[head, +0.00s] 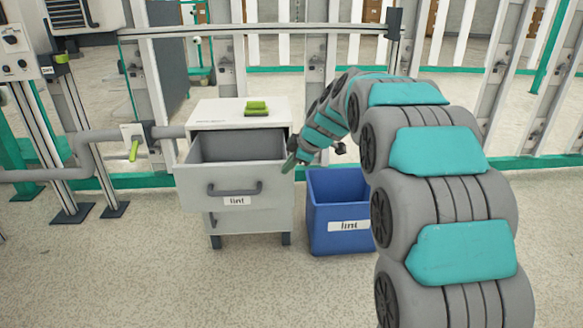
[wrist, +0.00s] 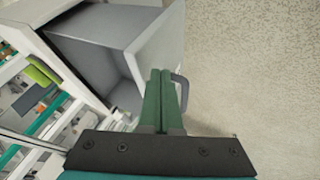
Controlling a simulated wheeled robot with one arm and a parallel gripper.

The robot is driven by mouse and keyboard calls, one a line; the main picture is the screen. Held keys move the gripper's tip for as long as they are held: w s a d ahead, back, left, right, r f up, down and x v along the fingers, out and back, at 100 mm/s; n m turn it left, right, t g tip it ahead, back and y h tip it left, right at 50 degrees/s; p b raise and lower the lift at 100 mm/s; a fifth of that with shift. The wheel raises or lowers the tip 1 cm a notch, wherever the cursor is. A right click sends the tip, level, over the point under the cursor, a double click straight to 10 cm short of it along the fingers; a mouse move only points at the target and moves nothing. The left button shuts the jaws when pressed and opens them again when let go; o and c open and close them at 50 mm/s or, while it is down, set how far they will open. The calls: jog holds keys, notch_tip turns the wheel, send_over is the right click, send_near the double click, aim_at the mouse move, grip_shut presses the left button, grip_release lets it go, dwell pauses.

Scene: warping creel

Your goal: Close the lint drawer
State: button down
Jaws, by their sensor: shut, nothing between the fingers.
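The lint drawer (head: 230,187) is the upper drawer of a small white cabinet (head: 262,235). It stands pulled out, with its empty grey inside showing, a dark handle and a "lint" label on its front. In the wrist view the open drawer (wrist: 125,62) lies at upper left, with its handle (wrist: 180,90) beside my fingers. My gripper (head: 290,163) is shut and empty at the right end of the drawer front. In the wrist view its green fingers (wrist: 160,75) lie together over the drawer's edge; I cannot tell whether they touch it.
A blue bin (head: 338,210) labelled "lint" stands right of the cabinet, below my arm. A green item (head: 257,107) lies on the cabinet top. A grey pipe with a green-handled valve (head: 133,148) is at left. The floor in front is clear.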

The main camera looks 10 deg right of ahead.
jog(key=shift+w, duration=0.65)
